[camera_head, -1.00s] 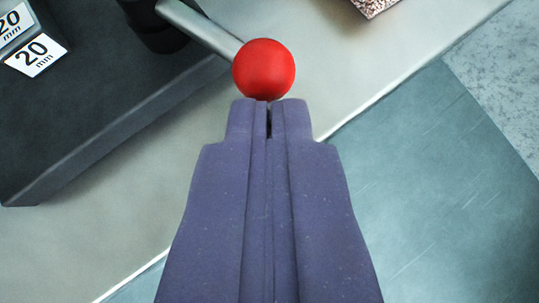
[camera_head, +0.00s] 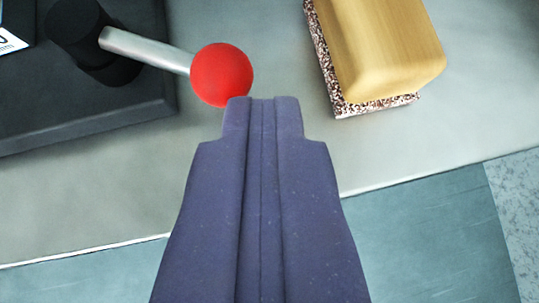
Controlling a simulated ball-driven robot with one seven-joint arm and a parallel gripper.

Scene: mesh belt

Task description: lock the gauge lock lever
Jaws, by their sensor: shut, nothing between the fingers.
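The gauge lock lever is a silver rod (camera_head: 150,51) with a red ball knob (camera_head: 222,74) at its end. The rod comes out of a dark round hub (camera_head: 92,42) at the upper left and slopes down to the right. My gripper (camera_head: 263,98) is shut and empty. Its tips are at the lower right of the red ball, and the left finger's tip overlaps the ball's lower edge in the picture. I cannot tell whether they touch.
The hub stands on a dark block (camera_head: 60,115) with a white label (camera_head: 10,41) at the far left. A wooden block on a speckled base (camera_head: 340,98) lies at the upper right. The pale grey surface (camera_head: 270,30) between them is clear.

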